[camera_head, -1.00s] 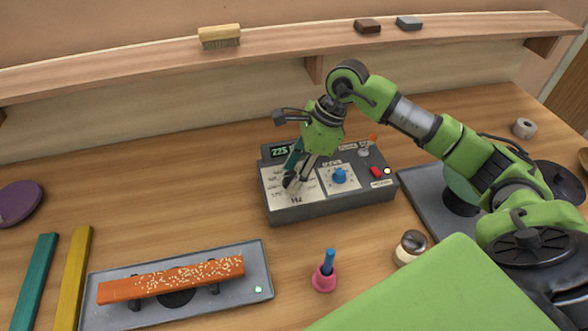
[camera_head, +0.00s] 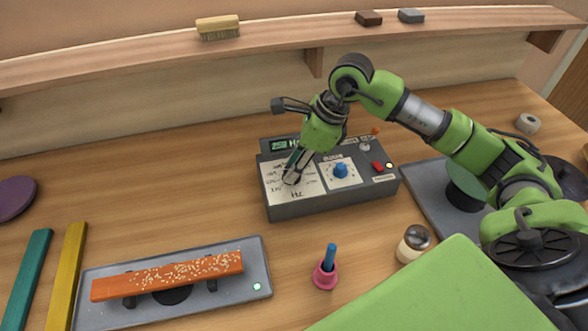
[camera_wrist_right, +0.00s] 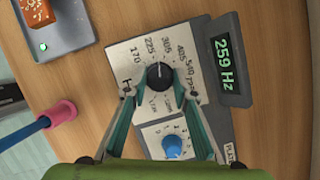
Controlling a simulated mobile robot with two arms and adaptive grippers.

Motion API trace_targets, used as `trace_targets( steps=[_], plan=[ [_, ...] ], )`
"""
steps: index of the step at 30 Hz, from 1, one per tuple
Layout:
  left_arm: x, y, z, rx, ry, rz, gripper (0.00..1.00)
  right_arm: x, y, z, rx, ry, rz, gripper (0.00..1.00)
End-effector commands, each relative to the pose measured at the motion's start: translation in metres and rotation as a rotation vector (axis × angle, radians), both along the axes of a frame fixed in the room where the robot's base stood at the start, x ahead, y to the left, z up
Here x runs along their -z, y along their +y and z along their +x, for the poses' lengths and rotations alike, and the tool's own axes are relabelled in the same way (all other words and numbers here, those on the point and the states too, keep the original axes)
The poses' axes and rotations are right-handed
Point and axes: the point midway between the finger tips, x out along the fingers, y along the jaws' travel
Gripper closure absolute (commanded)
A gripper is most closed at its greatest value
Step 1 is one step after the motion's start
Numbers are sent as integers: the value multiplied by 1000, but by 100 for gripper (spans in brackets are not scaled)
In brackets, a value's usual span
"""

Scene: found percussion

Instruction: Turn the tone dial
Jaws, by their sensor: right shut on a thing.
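The tone dial is a black knob with a white pointer mark, in the right wrist view (camera_wrist_right: 159,76). It sits on a white panel marked with numbers from 170 to 540. The panel is on a dark grey control box (camera_head: 330,203). My right gripper (camera_head: 291,177) points down at the box's left part. Its two fingers are shut on the dial, one on each side. The green display (camera_wrist_right: 229,67) reads 259 Hz. My left gripper is not in view.
A blue knob (camera_head: 341,170) and a red button (camera_head: 377,166) are on the same box. An orange speckled bar (camera_head: 170,275) lies on a grey stand in front. A pink cup (camera_head: 325,277) with a blue stick stands nearby.

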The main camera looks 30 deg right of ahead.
Motion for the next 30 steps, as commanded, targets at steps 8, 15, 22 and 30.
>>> trace_targets(
  steps=[8, 15, 22, 30],
  plan=[
    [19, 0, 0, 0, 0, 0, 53, 2, 1, 0, 173, -3, 0, 96],
    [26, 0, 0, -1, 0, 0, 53, 0, 1, -1, 261, -2, 1, 96],
    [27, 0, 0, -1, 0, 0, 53, -1, 1, -1, 286, -2, 0, 96],
    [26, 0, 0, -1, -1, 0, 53, -1, 1, -1, 286, -2, 0, 96]
  ],
)
